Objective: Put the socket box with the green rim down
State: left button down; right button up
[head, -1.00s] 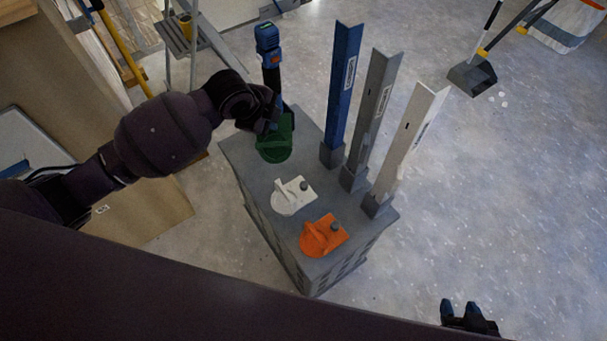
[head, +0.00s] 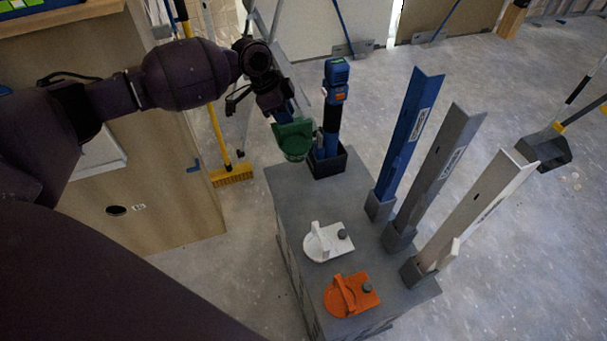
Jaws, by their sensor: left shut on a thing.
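My left gripper (head: 284,118) is shut on a green piece with a round base (head: 293,143). It holds the piece up near the far left corner of the grey stand (head: 290,200), beside a blue and black tool. The piece looks like the white and orange handled discs on the stand, not like a box. I see no socket box with a green rim. My right gripper is out of view.
The white disc (head: 325,244) and orange disc (head: 349,296) lie on the stand. The tool (head: 335,100) stands in a dark holder. Blue (head: 409,135), grey (head: 442,165) and white (head: 480,210) angle profiles stand upright along the right edge. The stand's middle left is clear.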

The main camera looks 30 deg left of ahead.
pick_arm(q)
notch_tip(320, 180, down, 18)
jog(key=b, duration=0.4)
jog(key=shift+s+r, duration=0.15)
jog(key=shift+f, duration=0.45)
jog(key=shift+r, duration=0.1)
jog(key=c, duration=1)
grip_release()
jog(key=shift+c, duration=0.2)
jog(key=shift+o, duration=0.4)
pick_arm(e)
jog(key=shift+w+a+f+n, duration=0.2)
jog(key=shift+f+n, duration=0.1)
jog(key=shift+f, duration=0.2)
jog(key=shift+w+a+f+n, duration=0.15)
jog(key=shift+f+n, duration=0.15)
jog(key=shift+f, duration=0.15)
